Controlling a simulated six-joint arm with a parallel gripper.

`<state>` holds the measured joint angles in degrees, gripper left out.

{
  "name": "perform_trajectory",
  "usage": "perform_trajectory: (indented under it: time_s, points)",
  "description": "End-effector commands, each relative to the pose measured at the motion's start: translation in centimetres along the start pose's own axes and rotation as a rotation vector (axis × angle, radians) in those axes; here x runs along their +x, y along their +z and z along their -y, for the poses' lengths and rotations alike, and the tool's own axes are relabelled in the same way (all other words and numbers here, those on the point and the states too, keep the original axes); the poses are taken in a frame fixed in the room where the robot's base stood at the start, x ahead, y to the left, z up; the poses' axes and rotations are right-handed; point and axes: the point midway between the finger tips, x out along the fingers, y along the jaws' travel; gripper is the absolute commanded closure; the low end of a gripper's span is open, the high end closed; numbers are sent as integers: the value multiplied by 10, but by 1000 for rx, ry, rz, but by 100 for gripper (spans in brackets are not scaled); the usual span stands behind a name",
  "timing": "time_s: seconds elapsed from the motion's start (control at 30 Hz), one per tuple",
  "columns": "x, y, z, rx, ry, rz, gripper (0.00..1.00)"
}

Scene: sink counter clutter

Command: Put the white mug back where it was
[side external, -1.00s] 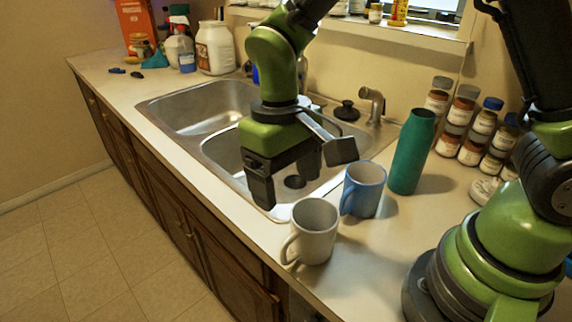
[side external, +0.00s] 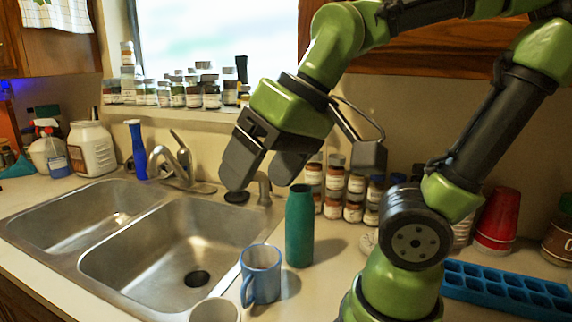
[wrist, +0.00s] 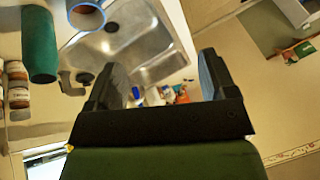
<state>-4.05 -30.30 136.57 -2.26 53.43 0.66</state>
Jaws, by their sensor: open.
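The white mug (side external: 215,311) stands at the bottom edge of the side view, on the counter by the sink's front right corner. Only its upper part shows; the rest is cut off by the frame. The blue mug (side external: 261,274) stands upright just behind and right of it, and its rim also shows at the top of the wrist view (wrist: 87,15). My gripper (side external: 260,178) is open and empty, raised well above the counter and the mugs. Its two fingers (wrist: 163,80) stand apart in the wrist view, with nothing between them. The white mug is not visible in the wrist view.
A teal bottle (side external: 299,228) stands right of the blue mug. The double sink (side external: 165,245) is empty, with a faucet (side external: 172,165) behind it. Spice jars (side external: 345,190) are stacked at the wall. A blue tray (side external: 505,290) lies at right.

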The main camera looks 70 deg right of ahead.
Motion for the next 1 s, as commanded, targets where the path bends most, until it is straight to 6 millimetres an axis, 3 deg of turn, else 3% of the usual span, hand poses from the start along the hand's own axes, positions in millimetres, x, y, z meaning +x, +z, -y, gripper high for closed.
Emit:
perform_trajectory:
  time_s: [0.27,1.0]
  points:
    - [-17,17,-13,43,-36,-139,23]
    - [-17,18,-13,43,-37,-140,23]
